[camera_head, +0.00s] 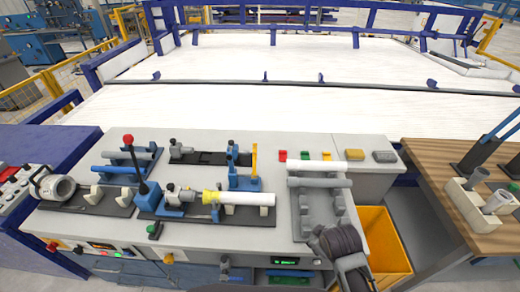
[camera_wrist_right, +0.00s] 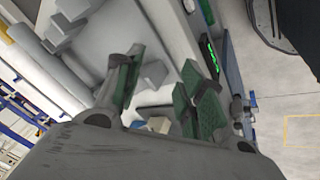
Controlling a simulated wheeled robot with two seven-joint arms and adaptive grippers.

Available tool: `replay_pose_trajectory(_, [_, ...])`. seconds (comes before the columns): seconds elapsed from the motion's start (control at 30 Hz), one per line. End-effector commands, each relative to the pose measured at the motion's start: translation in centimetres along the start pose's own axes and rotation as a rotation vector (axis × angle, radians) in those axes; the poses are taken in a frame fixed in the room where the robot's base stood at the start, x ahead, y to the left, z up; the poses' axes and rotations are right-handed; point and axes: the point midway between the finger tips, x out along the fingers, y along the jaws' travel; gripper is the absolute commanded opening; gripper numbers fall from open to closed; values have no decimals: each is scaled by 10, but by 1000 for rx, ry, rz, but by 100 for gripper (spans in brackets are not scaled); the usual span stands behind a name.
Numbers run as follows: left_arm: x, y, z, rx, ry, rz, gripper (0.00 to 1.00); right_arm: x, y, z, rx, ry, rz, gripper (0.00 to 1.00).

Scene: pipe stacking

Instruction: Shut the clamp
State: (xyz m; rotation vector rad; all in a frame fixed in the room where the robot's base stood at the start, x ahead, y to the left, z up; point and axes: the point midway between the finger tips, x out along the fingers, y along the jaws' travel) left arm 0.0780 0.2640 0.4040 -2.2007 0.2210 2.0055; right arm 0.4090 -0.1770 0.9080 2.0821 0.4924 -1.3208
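On the grey workbench (camera_head: 180,232), a blue clamp fixture (camera_head: 148,197) has a dark lever topped by a red knob (camera_head: 128,139); the lever leans to the left. Another blue clamp fixture (camera_head: 243,183) behind the white pipe has an upright yellow handle (camera_head: 254,160). The white pipe (camera_head: 250,199) lies across supports, with a yellow ring (camera_head: 211,197) at its left end. My right gripper (camera_wrist_right: 160,95) is open and empty, its green-padded fingers apart over the bench. In the head view my right arm is at the lower right, well right of both clamps.
A grey rack (camera_head: 305,215) holds pipes (camera_head: 317,166) on the bench's right side. A yellow bin (camera_head: 385,240) stands beside it, and a wooden table (camera_head: 440,160) is at right.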

Motion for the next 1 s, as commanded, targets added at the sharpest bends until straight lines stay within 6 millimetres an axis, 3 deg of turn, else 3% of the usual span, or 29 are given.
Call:
replay_pose_trajectory(0.57, [0,1,5,0,-6,1,40,11,5,-48,-308,41,75,39])
replay_pose_trajectory(1.0, [0,0,2,0,-2,0,40,24,10,-135,-859,65,246,39])
